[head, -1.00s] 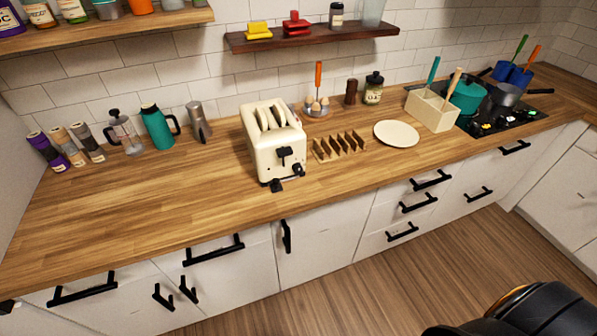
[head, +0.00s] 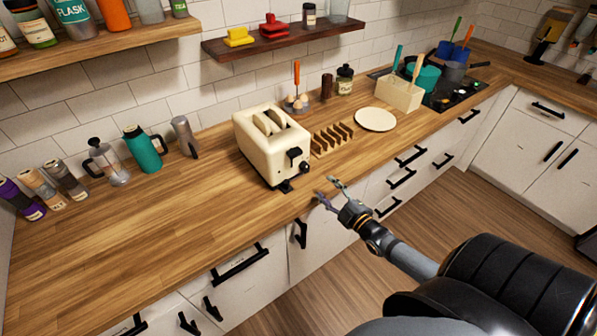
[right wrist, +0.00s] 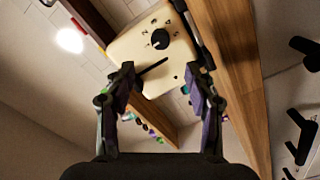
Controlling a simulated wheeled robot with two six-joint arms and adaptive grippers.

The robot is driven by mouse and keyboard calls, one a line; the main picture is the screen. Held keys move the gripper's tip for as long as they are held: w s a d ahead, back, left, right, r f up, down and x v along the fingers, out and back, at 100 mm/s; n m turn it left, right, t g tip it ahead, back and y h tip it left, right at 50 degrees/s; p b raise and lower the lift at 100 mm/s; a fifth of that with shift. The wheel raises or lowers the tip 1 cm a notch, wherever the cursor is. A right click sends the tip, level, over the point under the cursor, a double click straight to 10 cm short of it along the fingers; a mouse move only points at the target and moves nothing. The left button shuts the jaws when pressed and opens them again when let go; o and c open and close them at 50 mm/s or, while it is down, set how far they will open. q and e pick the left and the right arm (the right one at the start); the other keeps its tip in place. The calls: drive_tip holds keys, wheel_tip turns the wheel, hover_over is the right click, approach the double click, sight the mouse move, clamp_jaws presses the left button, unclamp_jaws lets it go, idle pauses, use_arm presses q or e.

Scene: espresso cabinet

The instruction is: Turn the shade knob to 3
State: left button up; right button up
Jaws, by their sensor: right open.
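The cream toaster (head: 268,143) stands on the wooden counter near its front edge, its black-fitted front facing out. In the right wrist view the toaster (right wrist: 128,50) fills the top middle, and its round black shade knob (right wrist: 160,39) shows with small dark marks around it. I cannot read which number the knob points to. My right gripper (head: 327,190) is open and empty, in front and to the right of the toaster near the counter edge, apart from it. In the right wrist view its two fingers (right wrist: 160,82) are spread below the knob. My left gripper is not in view.
A toast rack (head: 332,138) stands just right of the toaster, with a cream plate (head: 375,120) beyond it. Cabinet handles (head: 403,178) stick out below the counter near my right arm.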

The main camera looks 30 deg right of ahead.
sight(307, 169)
drive_tip(key=w, duration=0.3)
drive_tip(key=w+b, duration=0.1)
drive_tip(key=w, duration=0.2)
drive_tip(key=w+b, duration=0.1)
drive_tip(key=w, duration=0.2)
drive_tip(key=shift+a+f, duration=0.1)
drive_tip(key=shift+a, duration=0.2)
drive_tip(key=shift+w, duration=0.75)
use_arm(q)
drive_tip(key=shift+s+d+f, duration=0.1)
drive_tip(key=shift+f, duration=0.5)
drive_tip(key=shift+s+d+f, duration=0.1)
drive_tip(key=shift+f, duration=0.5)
use_arm(e)
clamp_jaws()
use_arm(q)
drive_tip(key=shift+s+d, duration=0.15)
